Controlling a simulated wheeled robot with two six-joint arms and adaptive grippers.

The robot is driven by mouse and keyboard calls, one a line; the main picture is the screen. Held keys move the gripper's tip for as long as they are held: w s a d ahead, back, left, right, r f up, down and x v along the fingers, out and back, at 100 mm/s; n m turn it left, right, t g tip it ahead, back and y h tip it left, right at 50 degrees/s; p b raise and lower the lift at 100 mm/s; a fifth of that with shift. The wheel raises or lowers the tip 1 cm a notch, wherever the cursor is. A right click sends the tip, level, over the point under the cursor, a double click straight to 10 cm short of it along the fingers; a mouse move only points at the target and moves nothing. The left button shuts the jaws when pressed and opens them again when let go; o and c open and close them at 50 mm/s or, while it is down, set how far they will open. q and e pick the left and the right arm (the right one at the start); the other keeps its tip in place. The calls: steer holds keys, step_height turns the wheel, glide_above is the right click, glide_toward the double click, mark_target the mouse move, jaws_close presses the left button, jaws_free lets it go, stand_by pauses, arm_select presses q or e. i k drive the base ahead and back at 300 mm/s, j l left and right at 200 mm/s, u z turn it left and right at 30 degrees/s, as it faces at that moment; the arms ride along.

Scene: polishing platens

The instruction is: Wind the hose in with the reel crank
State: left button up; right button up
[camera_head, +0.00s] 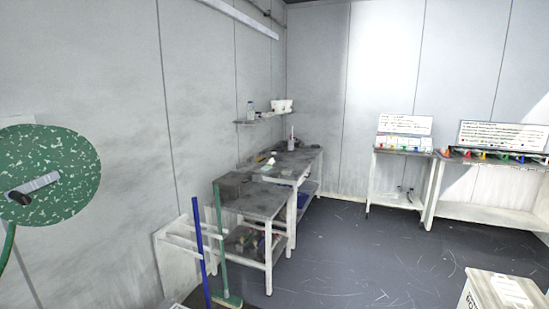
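A green speckled hose reel (58,160) is on the wall at the left edge, partly cut off by the frame. A short grey cylindrical handle with a dark end, which looks like the crank (36,187), sticks out from its face. A green hose (7,250) hangs down below the reel at the far left edge; the rest of it is out of view. Neither gripper shows, and nothing is seen touching the crank.
A blue pole (201,250) and a green broom (222,250) lean by a wall rack. Workbenches (262,203) stand along the left wall. Carts (398,155) with signs stand at the back right. A white box (503,292) is at the lower right. The middle floor (350,255) is clear.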

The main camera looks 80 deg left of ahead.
mark_target(18, 194)
steer(key=u, duration=4.1)
